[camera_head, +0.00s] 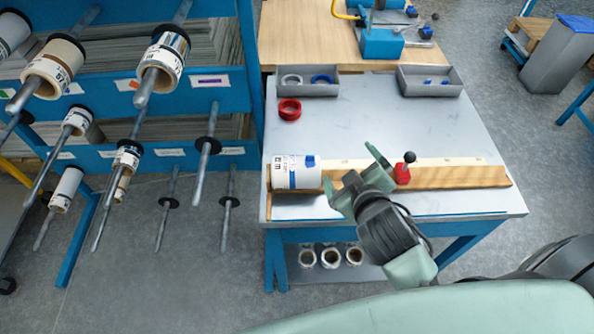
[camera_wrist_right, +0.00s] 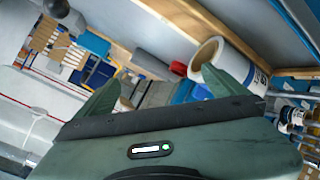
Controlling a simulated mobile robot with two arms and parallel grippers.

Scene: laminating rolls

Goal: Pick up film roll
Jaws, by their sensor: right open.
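A film roll (camera_head: 296,173) with a white, printed wrap and a blue tab lies on its side at the left end of the wooden rail on the table. In the right wrist view the film roll (camera_wrist_right: 208,52) shows its round open end, close behind one finger. My right gripper (camera_head: 350,170) is open and empty, just to the right of the roll, above the rail. In the right wrist view both fingers of the gripper (camera_wrist_right: 168,88) are spread apart. I cannot tell whether a finger touches the roll. My left gripper is not in view.
The wooden rail (camera_head: 460,176) runs along the table (camera_head: 400,125) and carries a red clamp with a black knob (camera_head: 404,168). A red tape ring (camera_head: 289,109) and two grey trays (camera_head: 430,91) lie behind. A blue rack (camera_head: 249,60) with several rolls on rods stands left.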

